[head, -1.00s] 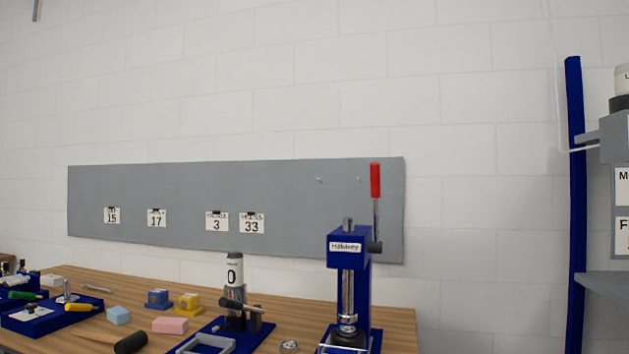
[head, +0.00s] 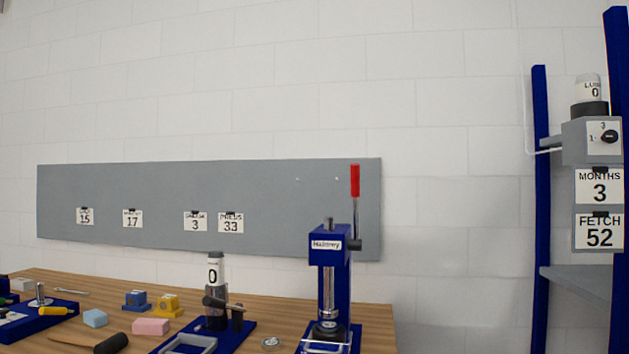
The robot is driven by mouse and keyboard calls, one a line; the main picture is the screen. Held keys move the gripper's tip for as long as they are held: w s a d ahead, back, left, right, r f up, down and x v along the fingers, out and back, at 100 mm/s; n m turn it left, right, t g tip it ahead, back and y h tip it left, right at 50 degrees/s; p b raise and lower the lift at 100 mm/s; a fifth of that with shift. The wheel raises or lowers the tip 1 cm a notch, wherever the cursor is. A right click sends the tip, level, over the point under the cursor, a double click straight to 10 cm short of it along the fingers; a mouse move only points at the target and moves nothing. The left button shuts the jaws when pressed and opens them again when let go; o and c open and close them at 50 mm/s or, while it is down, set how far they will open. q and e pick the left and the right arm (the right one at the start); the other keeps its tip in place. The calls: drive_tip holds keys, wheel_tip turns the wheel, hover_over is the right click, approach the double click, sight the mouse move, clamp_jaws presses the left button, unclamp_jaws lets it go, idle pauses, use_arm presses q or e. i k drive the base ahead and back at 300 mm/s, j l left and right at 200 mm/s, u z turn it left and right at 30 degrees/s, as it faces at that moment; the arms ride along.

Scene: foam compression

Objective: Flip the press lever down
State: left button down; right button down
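The blue press (head: 329,283) stands at the right end of the wooden table. Its lever (head: 355,205) is on the right side and points straight up, with a red handle (head: 355,181) at the top. A silver ram hangs in the frame above a dark round piece at the base. The bottom of the press is cut off by the picture's lower edge. Neither of my grippers shows in the head view.
A smaller device with a black lever and a white "0" label (head: 214,276) stands left of the press. Foam blocks, such as a pink one (head: 151,326), and a black-headed mallet (head: 110,343) lie further left. A blue-posted shelf (head: 541,200) stands at the right.

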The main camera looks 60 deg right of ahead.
sight(355, 244)
drive_tip(key=k+l, duration=0.4)
drive_tip(key=k, duration=0.15)
drive_tip(key=k+l, duration=0.45)
drive_tip(key=k+u, duration=0.05)
drive_tip(key=k, duration=0.05)
